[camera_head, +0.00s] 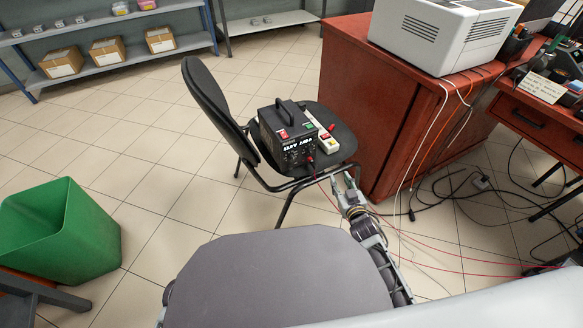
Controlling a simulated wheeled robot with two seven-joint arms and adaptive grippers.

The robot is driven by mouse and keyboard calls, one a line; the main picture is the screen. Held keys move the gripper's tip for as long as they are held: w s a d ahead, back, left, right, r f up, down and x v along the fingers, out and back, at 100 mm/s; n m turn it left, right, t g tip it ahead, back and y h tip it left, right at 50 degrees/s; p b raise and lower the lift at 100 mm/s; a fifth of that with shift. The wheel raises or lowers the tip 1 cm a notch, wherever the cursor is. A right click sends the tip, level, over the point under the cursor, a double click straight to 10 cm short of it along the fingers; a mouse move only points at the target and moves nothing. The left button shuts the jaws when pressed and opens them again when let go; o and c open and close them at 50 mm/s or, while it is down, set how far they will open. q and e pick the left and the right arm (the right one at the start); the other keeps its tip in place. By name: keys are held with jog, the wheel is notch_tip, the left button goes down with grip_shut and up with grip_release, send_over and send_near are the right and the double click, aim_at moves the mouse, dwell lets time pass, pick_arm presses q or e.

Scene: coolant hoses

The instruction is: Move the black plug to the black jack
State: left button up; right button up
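A black box-shaped device (290,131) with a top handle and white lettering stands on the seat of a black chair. Its front panel (299,152) has small knobs and sockets, too small to tell which one is the black jack. A red plug (311,160) sits at the panel's lower right. I cannot make out the black plug. My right gripper (344,174) is just in front of the seat's edge, right of and below the panel. Its two fingers look spread apart, with nothing visible between them. My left gripper is not in view.
A white power strip (321,140) lies beside the device on the chair (217,105). A red cabinet (363,97) with a white printer (444,34) stands to the right. Red and black cables (455,193) trail over the floor. A green bin (58,232) is at left.

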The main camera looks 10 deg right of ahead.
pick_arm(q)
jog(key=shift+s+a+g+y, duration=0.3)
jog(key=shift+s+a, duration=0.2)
pick_arm(e)
jog(key=shift+s+a+r+n+t+y, duration=0.1)
jog(key=shift+a+r+n+t+y, duration=0.2)
jog(key=shift+a+y, duration=0.6)
jog(key=shift+s+a+r+n+t+y, duration=0.1)
jog(key=shift+a+n+y, duration=0.25)
jog(key=shift+a+y, duration=0.55)
jog(key=shift+s+a+r+n+t+y, duration=0.1)
jog(key=shift+a+r+n+t+y, duration=0.2)
jog(key=shift+a+y, duration=0.6)
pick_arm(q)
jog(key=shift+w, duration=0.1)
pick_arm(e)
jog(key=shift+w+d+f, duration=0.15)
